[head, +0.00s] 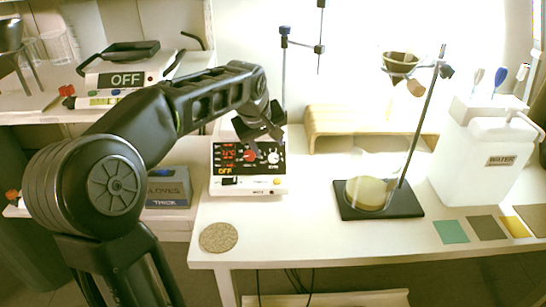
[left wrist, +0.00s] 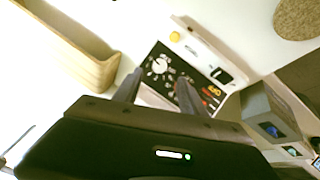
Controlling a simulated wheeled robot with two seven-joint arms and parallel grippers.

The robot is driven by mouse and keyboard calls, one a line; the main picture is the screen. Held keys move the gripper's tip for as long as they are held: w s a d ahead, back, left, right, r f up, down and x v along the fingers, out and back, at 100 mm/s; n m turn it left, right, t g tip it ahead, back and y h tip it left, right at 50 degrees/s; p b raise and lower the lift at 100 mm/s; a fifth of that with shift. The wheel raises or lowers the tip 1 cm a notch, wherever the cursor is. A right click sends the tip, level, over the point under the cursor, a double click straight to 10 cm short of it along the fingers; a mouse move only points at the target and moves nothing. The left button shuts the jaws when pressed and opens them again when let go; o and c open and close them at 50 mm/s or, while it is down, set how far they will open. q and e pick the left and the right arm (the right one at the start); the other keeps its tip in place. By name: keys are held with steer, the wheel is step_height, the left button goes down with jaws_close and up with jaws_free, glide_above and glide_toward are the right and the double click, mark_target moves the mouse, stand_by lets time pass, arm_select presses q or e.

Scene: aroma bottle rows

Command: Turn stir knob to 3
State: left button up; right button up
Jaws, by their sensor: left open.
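The stirrer unit (head: 250,188) stands on the bench, its black panel facing me. A white dial knob (head: 273,157) is at the panel's right and a red knob (head: 250,156) is near its middle. In the left wrist view the white knob (left wrist: 160,66) shows between the fingertips, with a dial scale around it. I cannot read which number it points to. My left gripper (head: 262,132) is open and empty, over the panel's upper part; it also shows in the left wrist view (left wrist: 159,77). One finger covers part of the panel there. My right gripper is out of view.
A wooden stand (head: 330,124) is behind the unit. A stand with a flask (head: 367,193) and a white water jug (head: 475,160) are to the right. The bench front is mostly clear.

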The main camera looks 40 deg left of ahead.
mark_target(273, 158)
arm_select(q)
steer(key=x, duration=0.7)
steer(key=shift+w+f+b, duration=0.1)
steer(key=shift+f+b, duration=0.2)
steer(key=shift+f, duration=0.1)
steer(key=shift+c, duration=0.6)
jaws_close()
